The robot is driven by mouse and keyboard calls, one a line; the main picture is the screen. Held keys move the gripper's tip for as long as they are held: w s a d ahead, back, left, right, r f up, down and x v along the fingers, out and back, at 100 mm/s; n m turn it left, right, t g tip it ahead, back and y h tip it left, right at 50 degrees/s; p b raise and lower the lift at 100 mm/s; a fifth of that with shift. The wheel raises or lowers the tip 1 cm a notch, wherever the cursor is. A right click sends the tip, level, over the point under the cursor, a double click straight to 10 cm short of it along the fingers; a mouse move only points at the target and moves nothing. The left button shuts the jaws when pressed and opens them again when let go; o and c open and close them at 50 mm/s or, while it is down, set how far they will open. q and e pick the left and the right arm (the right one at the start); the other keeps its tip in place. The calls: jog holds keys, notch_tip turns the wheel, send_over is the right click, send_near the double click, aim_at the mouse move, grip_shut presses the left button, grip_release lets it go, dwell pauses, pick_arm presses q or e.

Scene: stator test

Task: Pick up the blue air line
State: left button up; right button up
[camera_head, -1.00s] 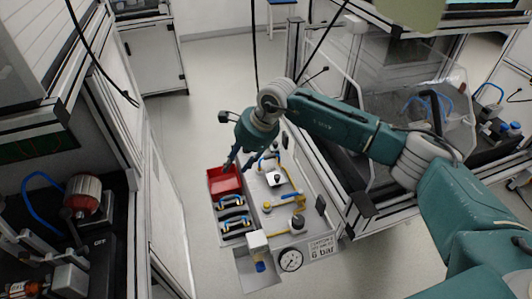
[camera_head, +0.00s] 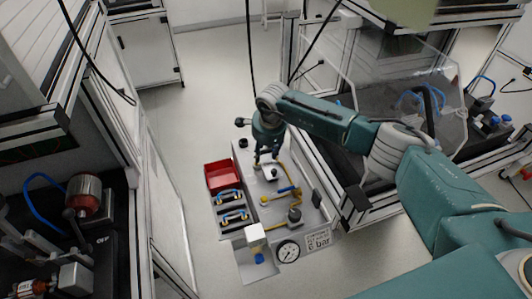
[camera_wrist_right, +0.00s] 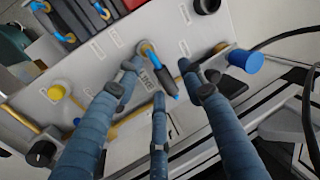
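My right gripper (camera_head: 267,160) is over the upper part of the grey panel (camera_head: 247,158). In the right wrist view its three fingers (camera_wrist_right: 158,82) are spread open around a short piece with a yellow end and a blue strip, which looks like the blue air line (camera_wrist_right: 172,88), on the panel face. The fingertips are close to it; I cannot tell whether they touch it. In the head view the gripper largely hides this piece. My left gripper is not in view.
A red bin (camera_head: 222,177) and black slots with blue-handled items (camera_head: 230,197) lie left on the panel. A pressure gauge (camera_head: 288,251) is at its front. A blue knob (camera_wrist_right: 246,61) and yellow knob (camera_wrist_right: 55,92) flank the fingers. A motor station with blue tubing (camera_head: 40,205) stands far left.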

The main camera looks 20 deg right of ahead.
jog(key=shift+x, duration=0.9)
grip_shut()
jog(key=shift+r, duration=0.1)
